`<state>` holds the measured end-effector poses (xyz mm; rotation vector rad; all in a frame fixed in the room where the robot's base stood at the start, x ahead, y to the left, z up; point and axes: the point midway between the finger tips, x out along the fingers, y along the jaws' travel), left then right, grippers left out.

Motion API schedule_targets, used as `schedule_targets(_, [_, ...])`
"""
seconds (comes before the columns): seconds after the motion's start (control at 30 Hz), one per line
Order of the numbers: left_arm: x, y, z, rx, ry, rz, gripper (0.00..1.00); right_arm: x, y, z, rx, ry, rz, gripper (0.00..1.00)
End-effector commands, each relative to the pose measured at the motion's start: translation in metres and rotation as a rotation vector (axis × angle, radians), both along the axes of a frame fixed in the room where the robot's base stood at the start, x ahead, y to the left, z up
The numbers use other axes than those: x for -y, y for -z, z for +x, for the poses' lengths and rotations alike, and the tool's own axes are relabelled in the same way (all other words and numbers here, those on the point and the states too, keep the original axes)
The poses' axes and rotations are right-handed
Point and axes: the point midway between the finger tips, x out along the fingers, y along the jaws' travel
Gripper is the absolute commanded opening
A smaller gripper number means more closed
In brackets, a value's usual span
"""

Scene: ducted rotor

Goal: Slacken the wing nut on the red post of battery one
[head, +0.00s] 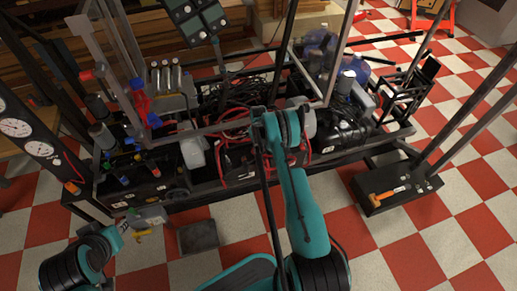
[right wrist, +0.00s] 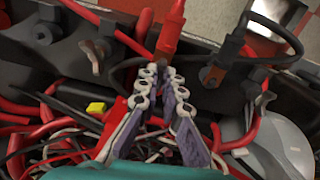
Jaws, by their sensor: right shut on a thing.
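My right gripper (right wrist: 165,70) fills the middle of the right wrist view. Its jointed fingers are closed together at the foot of a red part (right wrist: 172,28) that looks like the red post's connector. The wing nut between the fingertips is almost wholly hidden. Red and black cables run beside this post over a dark battery case. In the head view my right arm reaches over the black units in the middle, and its wrist hides the gripper and post. My left gripper (head: 122,227) is low at the left, away from the batteries; its fingers are too small to read.
Another wing nut (right wrist: 90,57) stands on the left and a dark terminal nut (right wrist: 211,76) on the right, both close to my fingers. Loose cables crowd below. A metal frame (head: 225,125) surrounds the work area. A black box with an orange-handled tool (head: 388,194) lies right.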

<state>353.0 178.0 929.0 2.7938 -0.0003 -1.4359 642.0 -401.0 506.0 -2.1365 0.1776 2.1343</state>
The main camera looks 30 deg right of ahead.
Motion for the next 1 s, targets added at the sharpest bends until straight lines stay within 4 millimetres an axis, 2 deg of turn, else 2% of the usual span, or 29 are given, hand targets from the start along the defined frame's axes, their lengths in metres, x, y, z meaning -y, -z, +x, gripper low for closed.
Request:
schedule_targets(0.4, [0.0000,0.0004,0.0000,0.000,0.000,0.000,0.28,-0.0004,0.0013,-0.0004,-0.001,-0.173,0.001,0.00])
schedule_targets(0.93, [0.0000,0.0004,0.0000,0.000,0.000,0.000,0.28,-0.0005,0.0015,-0.0008,-0.002,-0.192,0.001,0.00])
schedule_targets(1.0, [0.0000,0.0004,0.0000,0.000,0.000,0.000,0.28,-0.0005,0.0015,-0.0008,-0.002,-0.192,0.001,0.25])
